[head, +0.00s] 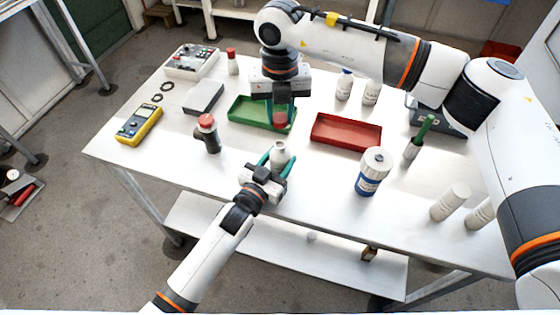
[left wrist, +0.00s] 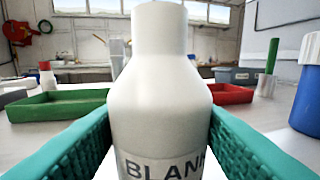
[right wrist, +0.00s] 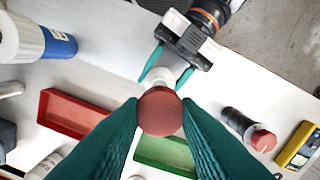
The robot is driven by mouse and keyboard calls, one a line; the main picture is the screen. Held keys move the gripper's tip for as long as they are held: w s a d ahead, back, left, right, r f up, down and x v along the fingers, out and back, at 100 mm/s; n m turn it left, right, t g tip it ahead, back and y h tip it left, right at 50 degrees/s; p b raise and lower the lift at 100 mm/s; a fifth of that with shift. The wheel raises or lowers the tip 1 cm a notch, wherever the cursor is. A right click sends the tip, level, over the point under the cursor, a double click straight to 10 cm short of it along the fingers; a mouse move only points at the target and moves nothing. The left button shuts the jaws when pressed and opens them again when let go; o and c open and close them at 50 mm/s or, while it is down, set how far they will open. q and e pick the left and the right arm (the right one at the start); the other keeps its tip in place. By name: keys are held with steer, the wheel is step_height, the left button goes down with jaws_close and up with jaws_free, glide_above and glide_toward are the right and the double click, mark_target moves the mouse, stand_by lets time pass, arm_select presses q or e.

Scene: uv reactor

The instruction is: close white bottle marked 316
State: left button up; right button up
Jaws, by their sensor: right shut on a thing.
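A white bottle (head: 280,157) stands upright near the table's front edge, with no cap seen on its neck. In the left wrist view the bottle (left wrist: 158,90) has "BLANK" readable on its label; I see no 316. My left gripper (head: 276,161) is shut around the bottle's body, a green finger against each side. My right gripper (head: 281,115) is shut on a red cap (right wrist: 160,111), held behind and above the bottle, over the front of the green tray. In the right wrist view the cap hides part of the bottle (right wrist: 163,76).
A green tray (head: 240,106) and a red tray (head: 346,145) lie behind the bottle. A yellow multimeter (head: 140,124) is far left. White bottles (head: 345,86) stand at the back.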

arm_select(q)
steer(key=c, duration=0.8)
steer(key=shift+c, duration=0.2)
arm_select(e)
glide_above(280, 144)
steer(key=shift+f, duration=2.5)
steer(key=shift+f, duration=0.9)
steer(key=shift+f, duration=0.5)
